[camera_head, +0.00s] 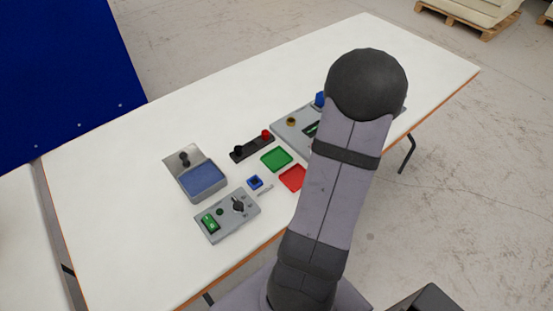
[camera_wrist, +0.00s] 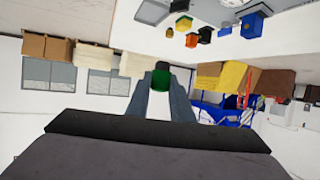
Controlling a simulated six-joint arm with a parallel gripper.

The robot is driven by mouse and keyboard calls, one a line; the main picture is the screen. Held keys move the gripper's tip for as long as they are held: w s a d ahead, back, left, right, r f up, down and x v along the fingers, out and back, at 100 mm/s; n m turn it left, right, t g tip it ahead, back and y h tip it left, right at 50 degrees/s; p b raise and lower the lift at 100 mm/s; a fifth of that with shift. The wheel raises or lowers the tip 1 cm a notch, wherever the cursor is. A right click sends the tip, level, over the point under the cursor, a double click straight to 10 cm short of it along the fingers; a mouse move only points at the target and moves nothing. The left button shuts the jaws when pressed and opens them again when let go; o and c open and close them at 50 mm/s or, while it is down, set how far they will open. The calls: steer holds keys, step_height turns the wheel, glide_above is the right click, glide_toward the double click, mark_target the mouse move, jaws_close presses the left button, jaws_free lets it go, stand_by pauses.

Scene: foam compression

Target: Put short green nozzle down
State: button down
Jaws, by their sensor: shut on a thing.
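The short green nozzle (camera_wrist: 161,81) is in the wrist view, green with a dark end. My gripper (camera_wrist: 160,92) is shut on it, with a grey finger on each side. In the head view my arm hides the gripper and the nozzle, so their height above the table cannot be told.
The white table (camera_head: 110,185) holds a green tray (camera_head: 276,159), a red tray (camera_head: 291,178) and a black holder (camera_head: 252,148) with red and black pieces. A blue-pad fixture (camera_head: 203,181) and a grey panel (camera_head: 228,216) stand left. Another grey fixture (camera_head: 284,124) is partly hidden by my arm.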

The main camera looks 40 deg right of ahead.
steer(key=w+a+f+n+t+y, duration=0.2)
steer(key=w+a+n+t+y, duration=0.1)
steer(key=a, duration=0.6)
steer(key=w+a+f+n+t+y, duration=0.2)
steer(key=w+a+f+n+y, duration=0.1)
steer(key=a, duration=0.6)
steer(key=w+a+f+n+t+y, duration=0.2)
steer(key=w+a+n+y, duration=0.3)
steer(key=a, duration=0.4)
steer(key=shift+w+a+f+n+t, duration=0.2)
steer(key=shift+w+f+n+t, duration=0.1)
steer(key=shift+w+n+t, duration=0.55)
steer(key=shift+w+f, duration=0.1)
glide_above(277, 160)
steer(key=shift+a+f, duration=0.1)
steer(key=shift+f, duration=2.75)
steer(key=shift+m, duration=0.25)
steer(key=shift+f, duration=2.1)
steer(key=shift+f, duration=0.1)
